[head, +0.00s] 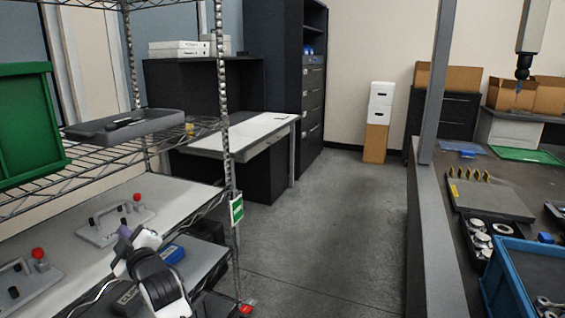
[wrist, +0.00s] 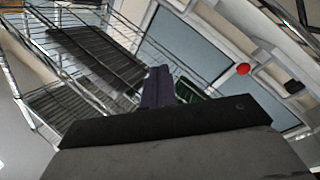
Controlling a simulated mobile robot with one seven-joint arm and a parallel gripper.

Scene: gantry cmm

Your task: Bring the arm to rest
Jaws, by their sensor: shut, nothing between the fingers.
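My arm (head: 156,276) shows at the lower left of the head view, by the front of the wire rack. My gripper (head: 123,232) is at its far end, over a shelf with fixtures on it. In the wrist view the purple fingers of my gripper (wrist: 158,80) lie together, shut, with nothing held. The wrist view looks up at a tilt toward the rack shelves (wrist: 85,50).
The wire rack (head: 225,130) holds a grey tray (head: 170,121), a green bin (head: 30,125) and fixtures with red knobs (head: 118,222). A blue box (head: 172,254) sits below. A workbench (head: 430,250) with a blue tray (head: 505,285) stands right. The floor (head: 310,230) between is clear.

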